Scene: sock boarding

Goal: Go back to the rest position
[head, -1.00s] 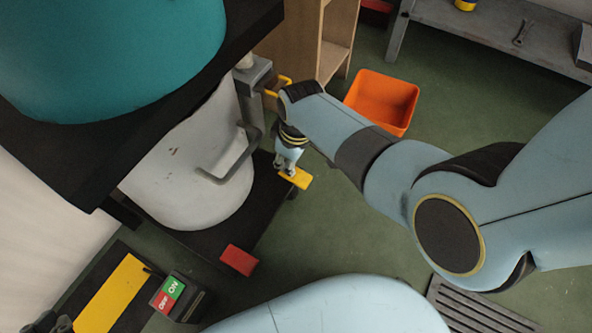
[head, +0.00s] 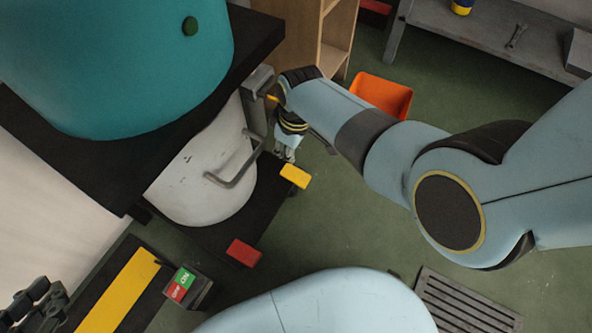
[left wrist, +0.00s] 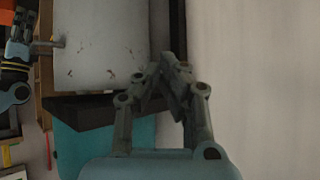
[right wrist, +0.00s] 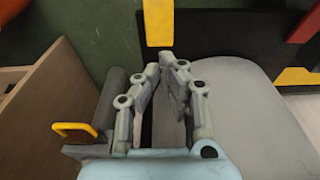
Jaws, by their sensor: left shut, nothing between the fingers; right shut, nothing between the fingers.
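My left gripper (head: 38,302) is at the bottom left corner of the head view, beside the yellow-topped black strip. In the left wrist view (left wrist: 172,62) its fingers are together and empty, with the white panel behind them. My right gripper (head: 285,156) points down beside the white drum (head: 205,175), near the yellow pedal. In the right wrist view (right wrist: 172,60) its fingers are together and empty. The grey surface of the machine lies below them, and I cannot tell whether they touch it. No sock is visible.
A teal drum (head: 120,70) stands on a black shelf above the white drum, which has a grey handle (head: 235,165). A yellow pedal (head: 294,175), a red pedal (head: 243,252) and an ON/OFF box (head: 186,287) are nearby. An orange bin (head: 382,95) stands on open green floor.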

